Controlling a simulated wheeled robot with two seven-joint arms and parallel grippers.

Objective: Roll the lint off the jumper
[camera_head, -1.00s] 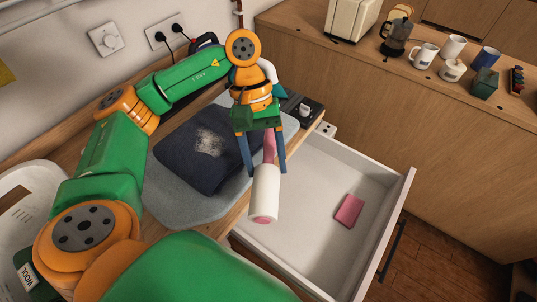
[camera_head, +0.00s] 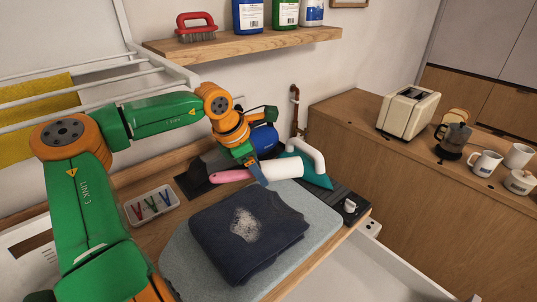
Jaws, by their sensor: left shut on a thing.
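The dark navy jumper (camera_head: 273,253) lies folded on a grey padded board (camera_head: 180,262), with a pale patch of lint (camera_head: 245,224) on its upper face. My left gripper (camera_head: 262,178) is shut on the lint roller, which has a pink handle (camera_head: 230,176) and a white roll (camera_head: 282,169). The roller is roughly horizontal, roll to the right, and appears above the back edge of the jumper, apart from the lint patch. The gripper partly hides where handle and roll meet. My right gripper is out of view.
A teal thing with a white handle (camera_head: 312,152) and a blue object (camera_head: 263,138) stand behind the roller. A tray of coloured pegs (camera_head: 152,206) is left of the board. An open drawer (camera_head: 365,272) juts out at lower right. A shelf (camera_head: 245,43) hangs above.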

